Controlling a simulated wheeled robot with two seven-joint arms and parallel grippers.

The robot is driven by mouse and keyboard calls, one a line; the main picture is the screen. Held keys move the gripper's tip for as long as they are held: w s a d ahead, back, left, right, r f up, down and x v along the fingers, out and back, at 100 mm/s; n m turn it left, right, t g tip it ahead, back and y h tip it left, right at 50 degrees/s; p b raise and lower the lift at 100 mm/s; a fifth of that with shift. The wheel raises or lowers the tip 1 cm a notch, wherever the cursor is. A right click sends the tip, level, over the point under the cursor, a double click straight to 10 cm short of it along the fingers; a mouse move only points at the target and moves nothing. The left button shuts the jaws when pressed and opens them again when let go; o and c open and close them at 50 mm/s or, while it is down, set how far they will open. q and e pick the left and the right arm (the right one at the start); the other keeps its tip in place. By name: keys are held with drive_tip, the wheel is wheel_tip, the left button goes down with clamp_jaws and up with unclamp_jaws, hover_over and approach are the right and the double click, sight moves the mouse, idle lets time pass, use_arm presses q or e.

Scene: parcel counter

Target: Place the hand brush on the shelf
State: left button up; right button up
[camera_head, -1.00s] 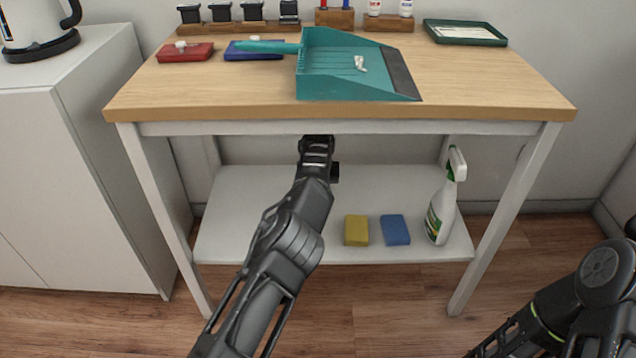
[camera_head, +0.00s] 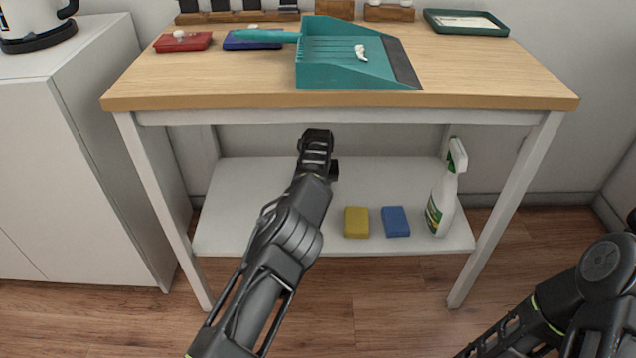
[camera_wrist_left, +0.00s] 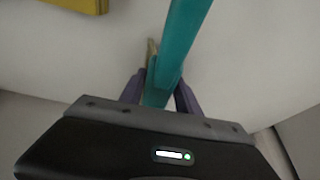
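The hand brush (camera_wrist_left: 178,45) shows in the left wrist view as a long teal bar, with a small tan part beside it. My left gripper (camera_wrist_left: 160,88) has its two purplish fingers on either side of the bar and is shut on it. In the head view my left gripper (camera_head: 317,150) reaches under the tabletop, over the back of the white lower shelf (camera_head: 235,215). The brush and fingertips are hidden there by my own arm. Whether the brush touches the shelf cannot be told. My right arm shows at the lower right; its gripper is out of view.
A yellow sponge (camera_head: 356,222), a blue sponge (camera_head: 396,221) and a spray bottle (camera_head: 445,195) stand on the shelf's right half. The shelf's left part is clear. The wooden tabletop (camera_head: 200,85) overhangs it, carrying a teal dustpan (camera_head: 345,70). Table legs (camera_head: 165,215) flank the shelf.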

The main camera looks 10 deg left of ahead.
use_arm(q)
drive_tip(key=shift+o, duration=1.3)
drive_tip(key=shift+r, duration=0.25)
drive_tip(key=shift+w, duration=0.1)
drive_tip(key=shift+r, duration=0.15)
drive_tip(key=shift+r+p, duration=0.35)
drive_tip(key=shift+r, duration=0.05)
drive_tip(key=p+v, duration=0.1)
drive_tip(key=v, duration=0.1)
drive_tip(key=p+v, duration=0.1)
drive_tip(key=v, duration=0.1)
drive_tip(key=p+v, duration=0.1)
drive_tip(key=v, duration=0.2)
drive_tip(key=shift+w+d+r+p, duration=0.1)
drive_tip(key=shift+w+p, duration=0.2)
drive_tip(key=shift+p, duration=0.05)
drive_tip(key=shift+s+r, duration=0.25)
drive_tip(key=shift+r, duration=0.1)
